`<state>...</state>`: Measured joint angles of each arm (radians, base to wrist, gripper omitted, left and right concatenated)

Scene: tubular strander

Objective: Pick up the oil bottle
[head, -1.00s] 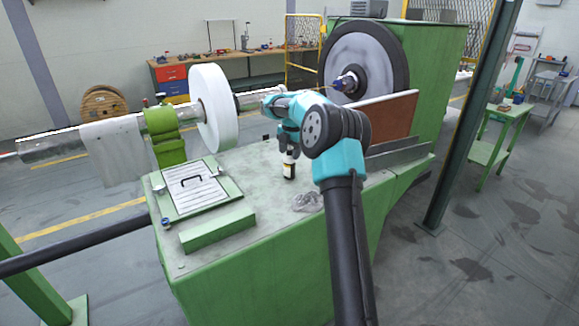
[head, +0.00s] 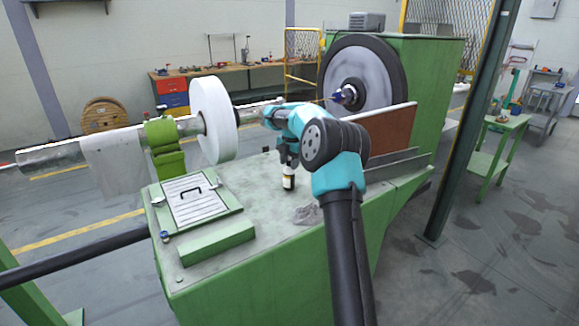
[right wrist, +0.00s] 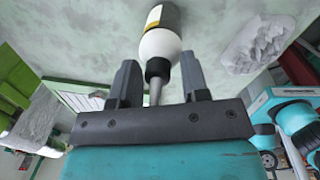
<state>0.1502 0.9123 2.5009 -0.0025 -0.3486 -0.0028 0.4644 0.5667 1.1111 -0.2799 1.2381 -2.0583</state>
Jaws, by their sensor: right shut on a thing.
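The oil bottle (head: 289,181), with a dark and pale label, a white shoulder and a black cap, is upright at the green machine's top (head: 255,190). In the right wrist view the oil bottle (right wrist: 158,45) has its thin nozzle pointing back between my fingers. My right gripper (head: 288,163) comes down over the bottle from above and is shut on its upper part. In the right wrist view its two dark fingers (right wrist: 158,66) flank the cap and shoulder. I cannot tell whether the bottle's base touches the surface. My left gripper is not in view.
A crumpled grey rag (head: 307,214) lies right of the bottle. A brown panel (head: 385,138) and a large wheel (head: 363,75) stand behind on the right.

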